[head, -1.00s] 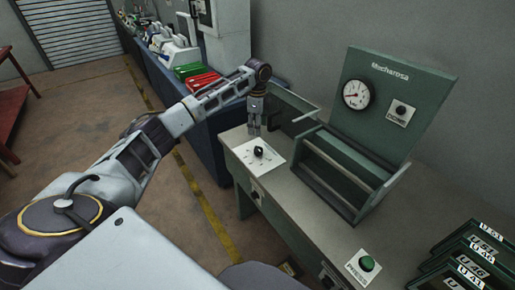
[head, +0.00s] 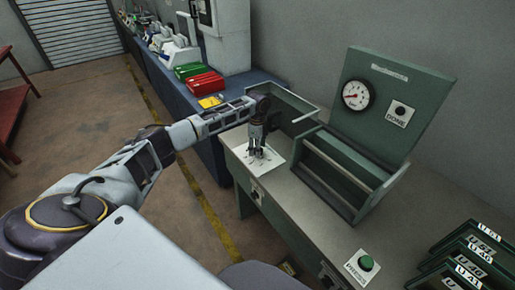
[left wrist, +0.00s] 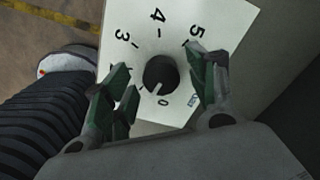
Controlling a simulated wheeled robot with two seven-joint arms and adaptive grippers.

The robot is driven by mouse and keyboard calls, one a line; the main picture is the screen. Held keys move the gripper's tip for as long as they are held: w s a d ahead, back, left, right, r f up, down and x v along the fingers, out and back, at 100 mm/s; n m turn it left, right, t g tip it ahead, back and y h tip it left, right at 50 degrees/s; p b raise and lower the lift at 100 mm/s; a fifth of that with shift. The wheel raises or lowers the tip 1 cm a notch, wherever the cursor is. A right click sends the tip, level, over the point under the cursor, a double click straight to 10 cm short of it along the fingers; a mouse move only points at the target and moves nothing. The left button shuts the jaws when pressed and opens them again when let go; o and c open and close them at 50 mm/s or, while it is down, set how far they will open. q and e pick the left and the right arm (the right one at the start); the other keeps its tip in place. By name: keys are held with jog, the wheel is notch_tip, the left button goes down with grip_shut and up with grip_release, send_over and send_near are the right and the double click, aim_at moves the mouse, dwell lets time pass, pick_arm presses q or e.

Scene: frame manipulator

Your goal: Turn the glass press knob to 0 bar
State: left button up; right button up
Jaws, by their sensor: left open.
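The black round knob (left wrist: 160,74) sits on a white dial plate (left wrist: 175,35) with numbers around it; 3, 4, 5 and 0 are readable. A small pale mark on its lower edge points down and slightly left, close to the 0. My left gripper (left wrist: 163,78) is open, with one green-padded finger on each side of the knob and visible gaps. In the head view, my left gripper (head: 257,155) points down over the white plate (head: 272,165) and mostly hides the knob. My right gripper is not in view.
A green press panel (head: 395,75) with a round gauge (head: 357,95) and a labelled button (head: 400,110) stands behind a green frame rack (head: 345,175). A green button (head: 366,263) is on the front right of the bench. Dark labelled boxes (head: 470,255) stand at right.

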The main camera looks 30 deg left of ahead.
pick_arm(q)
jog(key=shift+f, duration=0.25)
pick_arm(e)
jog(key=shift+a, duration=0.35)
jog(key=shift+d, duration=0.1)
pick_arm(q)
jog(key=shift+c, duration=0.2)
jog(key=c, duration=1)
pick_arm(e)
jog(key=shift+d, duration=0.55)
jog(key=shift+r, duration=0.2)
